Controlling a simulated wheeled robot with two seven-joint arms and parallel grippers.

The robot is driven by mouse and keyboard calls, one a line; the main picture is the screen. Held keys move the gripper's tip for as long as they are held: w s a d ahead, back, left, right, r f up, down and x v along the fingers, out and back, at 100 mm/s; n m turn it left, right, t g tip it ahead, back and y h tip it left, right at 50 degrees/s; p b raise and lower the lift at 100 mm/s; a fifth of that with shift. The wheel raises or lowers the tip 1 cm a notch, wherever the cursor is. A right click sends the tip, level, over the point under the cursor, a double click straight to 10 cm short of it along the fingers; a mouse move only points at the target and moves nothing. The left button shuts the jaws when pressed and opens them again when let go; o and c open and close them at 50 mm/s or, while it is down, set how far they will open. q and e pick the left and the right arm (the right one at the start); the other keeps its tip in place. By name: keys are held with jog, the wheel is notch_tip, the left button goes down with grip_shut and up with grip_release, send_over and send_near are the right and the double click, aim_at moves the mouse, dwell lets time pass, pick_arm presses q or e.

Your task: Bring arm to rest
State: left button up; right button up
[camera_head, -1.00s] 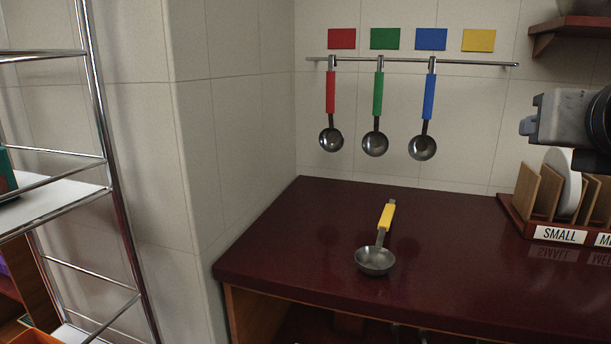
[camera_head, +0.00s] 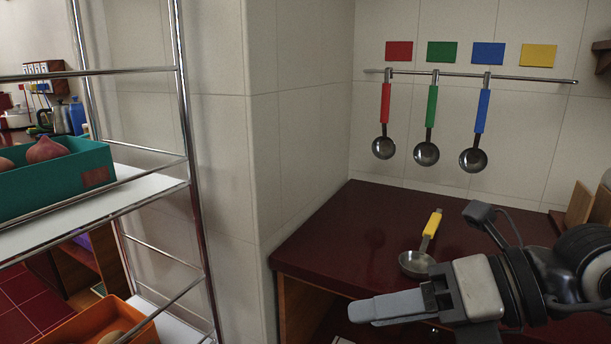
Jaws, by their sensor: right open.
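My right gripper (camera_head: 385,309) reaches in from the right, in front of the dark red counter (camera_head: 335,235). It is open and I see nothing between its fingers. A ladle with a yellow handle (camera_head: 432,223) lies on the counter behind it, apart from the fingers as far as I can tell; the gripper covers part of its bowl. Ladles with red (camera_head: 385,103), green (camera_head: 432,106) and blue (camera_head: 482,111) handles hang from the wall rail (camera_head: 530,79). My left gripper is not in view.
A chrome shelf rack (camera_head: 186,130) stands at the left, holding a teal bin (camera_head: 60,185) with onions and, lower, an orange bin (camera_head: 85,325). A tiled wall corner separates it from the counter. Wooden dividers (camera_head: 580,205) stand at the right. A yellow card (camera_head: 538,55) is above bare rail.

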jog(key=s+a+r+m+y+p, duration=0.2)
jog(key=a+r+m+y, duration=0.25)
jog(key=y, duration=0.35)
jog(key=w+d+f+m+t+h+p, duration=0.1)
jog(key=w+d+f+m+t+h, duration=0.35)
jog(key=m+t, duration=0.55)
jog(key=w+d+f+m+t+h+p, duration=0.1)
jog(key=w+d+f+m+t+h, duration=0.35)
jog(key=m, duration=0.95)
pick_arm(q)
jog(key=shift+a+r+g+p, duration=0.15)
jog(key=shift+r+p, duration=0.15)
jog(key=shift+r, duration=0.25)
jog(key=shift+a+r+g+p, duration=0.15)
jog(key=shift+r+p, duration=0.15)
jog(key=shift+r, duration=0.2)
pick_arm(e)
jog(key=s+f+m+g+h, duration=0.4)
jog(key=s+f+m, duration=0.1)
jog(key=f, duration=0.6)
jog(key=s+f+m+g+h, duration=0.3)
jog(key=s+f, duration=0.4)
jog(key=f, duration=0.4)
jog(key=shift+s+d+f+m+g+h, duration=0.15)
jog(key=shift+s+f+m+g+h, duration=0.25)
jog(key=shift+m, duration=0.55)
